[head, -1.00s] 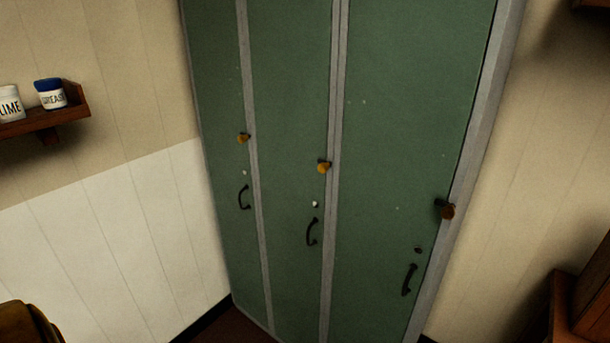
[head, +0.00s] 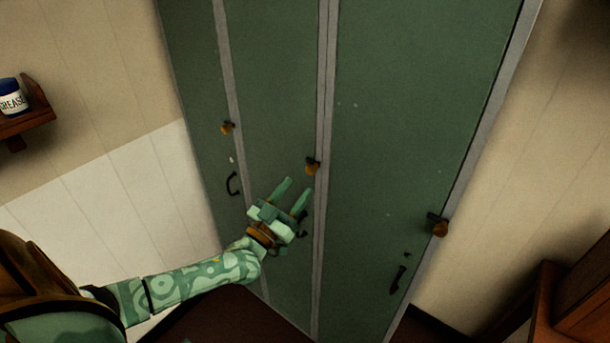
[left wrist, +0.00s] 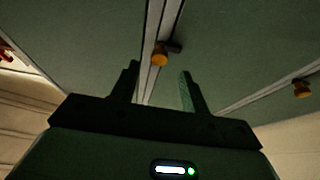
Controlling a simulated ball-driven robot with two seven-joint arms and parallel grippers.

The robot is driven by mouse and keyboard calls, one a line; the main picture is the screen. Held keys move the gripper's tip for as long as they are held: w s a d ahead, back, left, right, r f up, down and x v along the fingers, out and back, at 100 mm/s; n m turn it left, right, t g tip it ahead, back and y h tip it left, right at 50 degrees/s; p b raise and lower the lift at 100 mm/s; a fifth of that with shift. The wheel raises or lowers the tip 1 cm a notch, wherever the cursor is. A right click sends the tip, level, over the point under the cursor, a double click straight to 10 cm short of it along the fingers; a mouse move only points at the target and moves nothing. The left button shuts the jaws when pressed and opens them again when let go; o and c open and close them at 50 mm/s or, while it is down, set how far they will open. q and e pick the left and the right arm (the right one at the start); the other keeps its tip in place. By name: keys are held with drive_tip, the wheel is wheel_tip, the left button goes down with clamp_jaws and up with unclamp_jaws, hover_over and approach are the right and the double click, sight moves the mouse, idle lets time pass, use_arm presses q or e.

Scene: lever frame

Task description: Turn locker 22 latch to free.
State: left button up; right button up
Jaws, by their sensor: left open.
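Three green locker doors stand side by side, each with an orange-brown latch knob and a dark pull handle. No locker numbers are readable, so I cannot tell which one is 22. The left latch (head: 227,127), the middle latch (head: 312,167) and the right latch (head: 438,226) sit at the door edges. My left gripper (head: 296,190) is open and empty, just below the middle latch and in front of the middle door's handle, which it partly hides. In the left wrist view, the middle latch (left wrist: 160,56) shows ahead between the fingertips, apart from them. My right gripper is not in view.
A small wooden shelf (head: 28,118) with a grease jar (head: 12,97) is on the left wall. Wooden furniture (head: 580,310) stands at the lower right. The left door's handle (head: 232,184) and right door's handle (head: 397,279) stick out. Space before the right door is clear.

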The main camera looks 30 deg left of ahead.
sight(309, 172)
use_arm(q)
drive_tip(key=x, duration=0.4)
drive_tip(key=shift+w+r, duration=0.1)
drive_tip(key=shift+w, duration=0.25)
drive_tip(key=shift+c, duration=1)
drive_tip(key=c, duration=0.8)
